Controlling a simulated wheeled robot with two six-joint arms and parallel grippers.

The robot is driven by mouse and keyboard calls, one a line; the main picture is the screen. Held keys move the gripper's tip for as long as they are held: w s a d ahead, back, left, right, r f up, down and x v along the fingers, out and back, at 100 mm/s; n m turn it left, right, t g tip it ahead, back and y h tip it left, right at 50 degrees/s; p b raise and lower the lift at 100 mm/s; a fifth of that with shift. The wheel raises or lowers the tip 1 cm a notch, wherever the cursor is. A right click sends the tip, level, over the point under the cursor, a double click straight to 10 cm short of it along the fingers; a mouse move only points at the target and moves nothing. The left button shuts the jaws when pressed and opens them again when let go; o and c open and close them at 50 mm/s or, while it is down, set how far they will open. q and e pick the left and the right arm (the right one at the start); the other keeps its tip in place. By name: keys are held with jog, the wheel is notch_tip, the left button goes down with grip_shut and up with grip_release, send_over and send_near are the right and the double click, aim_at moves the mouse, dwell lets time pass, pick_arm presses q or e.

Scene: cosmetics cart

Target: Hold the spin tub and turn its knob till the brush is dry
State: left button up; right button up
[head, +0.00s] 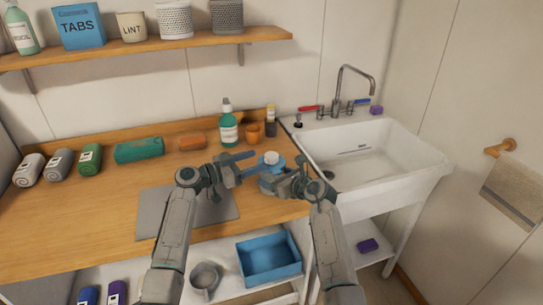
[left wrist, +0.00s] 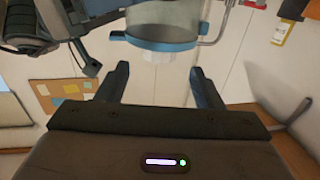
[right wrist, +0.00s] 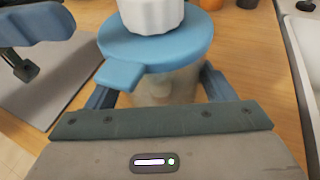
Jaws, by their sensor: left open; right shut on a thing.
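The spin tub (head: 267,184) stands near the right end of the wooden counter. It has a clear body, a blue lid (right wrist: 190,42) and a white ribbed knob (right wrist: 150,14) on top. My right gripper (right wrist: 162,80) is shut on the tub's body, one finger on each side, below the lid. My left gripper (head: 250,163) is open and empty, just left of the knob. In the left wrist view the knob (left wrist: 156,57) is ahead, between and beyond the open fingers (left wrist: 160,72), apart from them. A pale shape shows dimly inside the tub; I cannot tell whether it is the brush.
A grey mat (head: 160,212) lies left of the tub. A green pump bottle (head: 228,128) and an orange cup (head: 253,133) stand behind it. The white sink (head: 400,165) is to the right. Rolled towels (head: 60,165) lie at the left; a blue bin (head: 268,260) sits below.

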aim_at(272, 155)
pick_arm(q)
jog(key=x, duration=0.6)
jog(key=shift+w+d, duration=0.2)
jog(key=shift+d, duration=0.15)
jog(key=c, duration=1)
